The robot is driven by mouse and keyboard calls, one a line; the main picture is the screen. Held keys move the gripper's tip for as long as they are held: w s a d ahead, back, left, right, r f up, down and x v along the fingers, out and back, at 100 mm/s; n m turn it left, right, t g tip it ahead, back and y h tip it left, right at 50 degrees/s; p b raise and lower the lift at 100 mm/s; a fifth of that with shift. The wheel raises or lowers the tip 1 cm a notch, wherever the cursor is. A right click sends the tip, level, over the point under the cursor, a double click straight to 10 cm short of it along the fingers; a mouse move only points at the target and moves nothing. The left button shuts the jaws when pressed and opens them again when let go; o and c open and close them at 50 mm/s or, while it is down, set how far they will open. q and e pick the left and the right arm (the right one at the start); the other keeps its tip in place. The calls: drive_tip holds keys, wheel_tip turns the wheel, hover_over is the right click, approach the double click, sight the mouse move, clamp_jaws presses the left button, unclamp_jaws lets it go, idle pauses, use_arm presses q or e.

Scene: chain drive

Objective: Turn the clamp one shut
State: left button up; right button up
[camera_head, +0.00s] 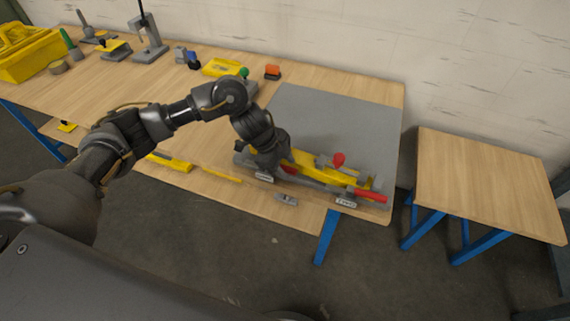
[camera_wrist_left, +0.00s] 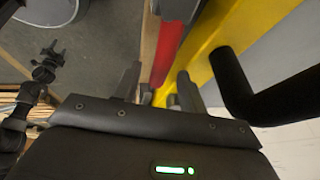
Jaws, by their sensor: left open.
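The yellow and grey fixture (camera_head: 315,165) lies along the front edge of the grey mat, with a red lever (camera_head: 370,196) at its right end and a red knob (camera_head: 338,158) on it. A second red part (camera_head: 290,170) shows next to my left gripper (camera_head: 270,172), which points down at the fixture's left end. In the left wrist view, the open fingers (camera_wrist_left: 157,88) stand on either side of a red handle (camera_wrist_left: 170,42), beside a yellow bar (camera_wrist_left: 225,30). I cannot tell whether they touch it. A dark claw-like end (camera_wrist_left: 47,62), probably my right gripper, shows at the left. No marking reads as clamp one.
The grey mat (camera_head: 320,115) is mostly clear behind the fixture. Yellow parts (camera_head: 172,162) and a small grey piece (camera_head: 286,199) lie near the table's front. Tools and a yellow box (camera_head: 28,55) stand at the back left. A bare side table (camera_head: 490,185) is at the right.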

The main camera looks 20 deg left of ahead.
use_arm(q)
clamp_jaws()
idle(0.3)
